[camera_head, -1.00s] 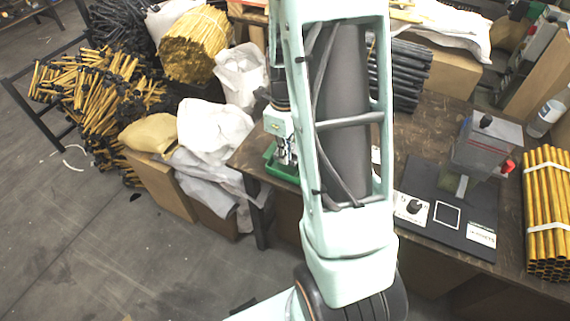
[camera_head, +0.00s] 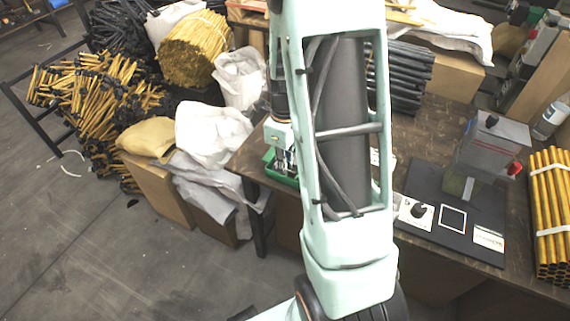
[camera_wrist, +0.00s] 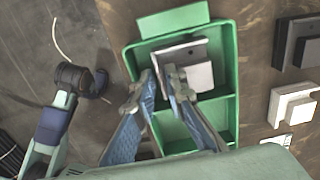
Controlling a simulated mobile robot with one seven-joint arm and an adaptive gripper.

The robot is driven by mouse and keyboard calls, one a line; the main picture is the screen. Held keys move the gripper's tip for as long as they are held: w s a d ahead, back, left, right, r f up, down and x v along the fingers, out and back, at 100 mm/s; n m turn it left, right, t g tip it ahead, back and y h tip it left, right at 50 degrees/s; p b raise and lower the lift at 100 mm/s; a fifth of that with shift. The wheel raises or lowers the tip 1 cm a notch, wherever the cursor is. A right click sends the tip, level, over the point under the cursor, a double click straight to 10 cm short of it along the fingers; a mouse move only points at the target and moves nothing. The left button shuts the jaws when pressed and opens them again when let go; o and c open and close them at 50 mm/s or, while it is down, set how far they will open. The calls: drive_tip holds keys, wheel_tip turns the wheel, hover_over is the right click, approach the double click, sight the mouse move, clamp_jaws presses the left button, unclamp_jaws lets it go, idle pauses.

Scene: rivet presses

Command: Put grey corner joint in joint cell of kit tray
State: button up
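The green kit tray (camera_wrist: 133,63) lies on the table under my gripper in the wrist view, with dividers between its cells. The grey corner joint (camera_wrist: 197,76), a flat plate with a paler block, sits within the outline of the tray's upper cell. My gripper (camera_wrist: 161,78) is over this cell, its blue-padded fingers apart at the left part of the joint. The fingertips overlap the joint in view; whether they touch it I cannot tell. In the head view the tray (camera_head: 270,163) shows at the table's left edge, partly hidden by my arm.
In the wrist view, a pale joint (camera_wrist: 294,103) and dark parts (camera_wrist: 286,42) lie on the table right of the tray. In the head view, a grey press (camera_head: 490,150) stands on a black board, beside yellow tubes (camera_head: 550,215). Floor lies left of the table.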

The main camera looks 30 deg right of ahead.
drive_tip(key=shift+r, duration=0.15)
wheel_tip(320, 180, up, 12)
drive_tip(key=p, duration=0.2)
drive_tip(key=shift+p, duration=0.4)
